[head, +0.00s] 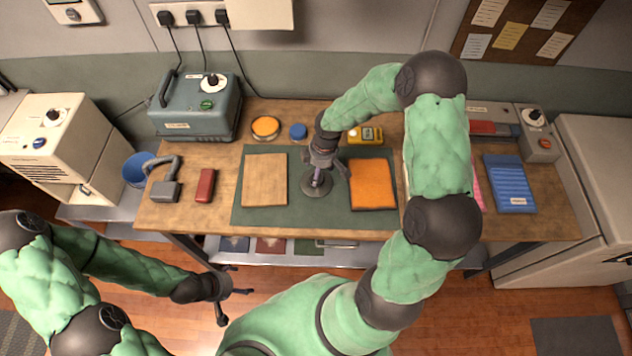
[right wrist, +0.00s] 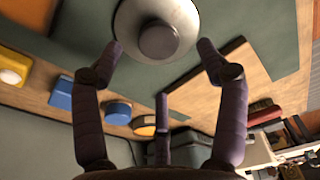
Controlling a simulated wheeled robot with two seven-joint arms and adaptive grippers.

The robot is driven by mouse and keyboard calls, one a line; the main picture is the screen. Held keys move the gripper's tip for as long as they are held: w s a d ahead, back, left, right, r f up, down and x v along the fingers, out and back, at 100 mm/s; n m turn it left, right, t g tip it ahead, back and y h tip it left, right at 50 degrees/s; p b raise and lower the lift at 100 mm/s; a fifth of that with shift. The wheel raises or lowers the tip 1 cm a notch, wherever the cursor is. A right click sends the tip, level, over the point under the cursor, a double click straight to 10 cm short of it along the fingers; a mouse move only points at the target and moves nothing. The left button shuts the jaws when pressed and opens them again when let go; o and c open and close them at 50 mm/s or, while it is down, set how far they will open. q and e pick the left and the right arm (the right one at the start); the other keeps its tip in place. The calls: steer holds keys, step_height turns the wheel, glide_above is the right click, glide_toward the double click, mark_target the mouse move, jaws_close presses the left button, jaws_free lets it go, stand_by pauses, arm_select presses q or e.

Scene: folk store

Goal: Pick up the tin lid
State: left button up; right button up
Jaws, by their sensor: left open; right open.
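A round grey metal piece with a dark knob at its centre, which looks like the tin lid (head: 312,187), lies on the green mat between a wooden board and an orange pad. In the right wrist view the lid (right wrist: 178,46) shows at the top, its upper edge cut off. My right gripper (head: 323,163) is above the lid, partly covering it, with its fingers spread and nothing held. In the right wrist view the right gripper (right wrist: 160,62) has its fingertips apart near the lid; contact cannot be told. My left gripper (head: 232,297) is open and empty, low in front of the bench.
The wooden board (head: 265,180) and orange pad (head: 372,185) flank the lid on the green mat (head: 330,226). Behind are an orange-topped round tin (head: 265,127), a blue round piece (head: 298,131) and a yellow device (head: 365,134). A red block (head: 205,185) lies left.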

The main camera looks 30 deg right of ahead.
steer(key=shift+w+a+f+b, duration=0.15)
steer(key=shift+f+b, duration=0.45)
steer(key=shift+f, duration=2.1)
steer(key=c, duration=1.2)
